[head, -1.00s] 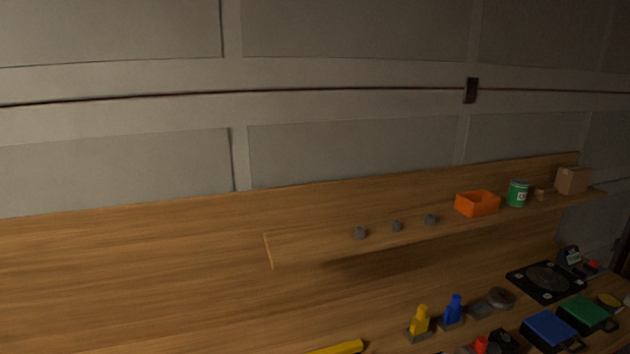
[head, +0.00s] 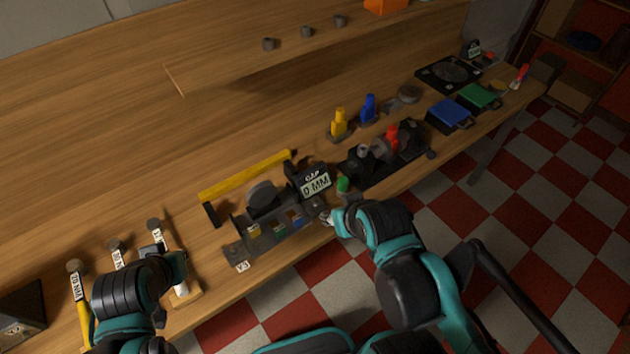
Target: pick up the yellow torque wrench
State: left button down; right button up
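The wrench with a yellow handle (head: 85,322), which I take as the yellow torque wrench, is at the lower left of the head view. Its dark round head and white label are at the top, and its lower end runs behind my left arm. Two more labelled wrench heads stand to its right, one at the middle (head: 116,247) and one farther right (head: 156,230). My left gripper (head: 177,268) is right of the yellow wrench, near a white handle; its fingers are not clear. My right gripper (head: 330,217) is at the bench's front edge by the gap display, far from the wrench; its fingers are too small to read.
A dark fixture (head: 270,228) with a yellow bar (head: 245,175) and a gap display (head: 315,186) stands mid-bench. A dark tray with a red part (head: 392,135) is to its right. A dark box (head: 18,308) is at far left. Bare wood lies behind.

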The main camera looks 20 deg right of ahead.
aim_at(75, 266)
jog(key=u, duration=1.7)
jog(key=z, duration=0.4)
jog(key=k+l+z, duration=0.1)
jog(key=z, duration=0.3)
jog(key=l+z, duration=0.1)
jog(key=z, duration=0.3)
jog(key=k+l+z, duration=0.1)
jog(key=z, duration=0.3)
jog(key=u, duration=1.7)
